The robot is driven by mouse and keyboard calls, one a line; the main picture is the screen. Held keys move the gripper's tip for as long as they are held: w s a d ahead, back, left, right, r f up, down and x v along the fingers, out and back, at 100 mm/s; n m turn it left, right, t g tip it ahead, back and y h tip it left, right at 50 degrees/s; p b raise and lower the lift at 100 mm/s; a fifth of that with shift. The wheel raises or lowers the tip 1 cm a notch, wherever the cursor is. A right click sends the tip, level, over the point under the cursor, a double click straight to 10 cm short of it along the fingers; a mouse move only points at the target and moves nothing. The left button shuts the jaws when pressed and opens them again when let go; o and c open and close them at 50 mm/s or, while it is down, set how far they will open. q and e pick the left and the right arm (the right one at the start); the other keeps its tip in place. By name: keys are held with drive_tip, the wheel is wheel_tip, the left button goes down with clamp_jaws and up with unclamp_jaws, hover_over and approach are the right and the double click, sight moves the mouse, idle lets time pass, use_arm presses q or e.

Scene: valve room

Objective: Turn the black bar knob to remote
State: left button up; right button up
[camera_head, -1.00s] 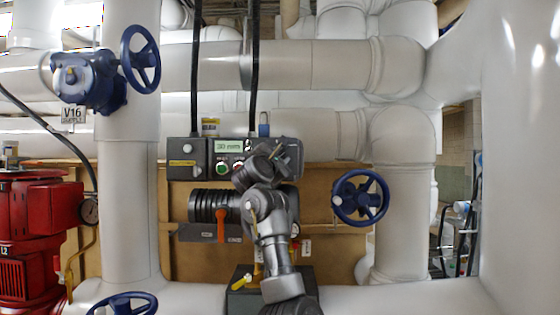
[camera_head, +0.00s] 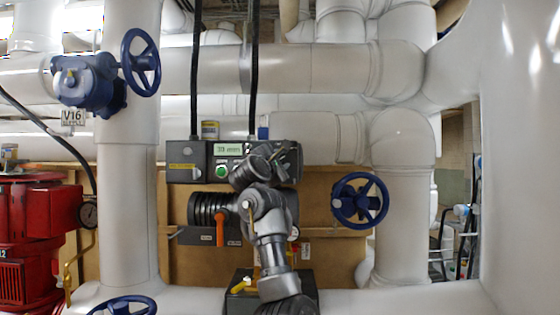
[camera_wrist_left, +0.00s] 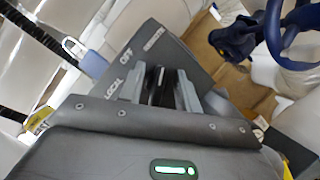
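The dark control box (camera_head: 188,160) with a small lit display and a green button (camera_head: 221,172) is fixed behind my left arm in the head view. My left gripper (camera_head: 280,157) is at the right part of this box and covers it there. In the left wrist view my left gripper's fingers (camera_wrist_left: 160,88) reach the panel (camera_wrist_left: 190,62), which bears the words LOCAL and OFF. A dark upright piece, seemingly the black bar knob (camera_wrist_left: 157,84), shows between the fingers. Whether they press on it is unclear. My right gripper is out of view.
A ribbed grey cylinder with an orange lever (camera_head: 220,228) is below the box. A blue handwheel (camera_head: 360,200) is to the right, another blue valve (camera_head: 92,80) upper left. A red pump (camera_head: 35,225) is at left. A padlock (camera_wrist_left: 78,48) hangs beside the panel.

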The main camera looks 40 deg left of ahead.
use_arm(q)
drive_tip(key=b+v, duration=0.3)
drive_tip(key=v, duration=0.8)
drive_tip(key=shift+w, duration=0.15)
idle(0.3)
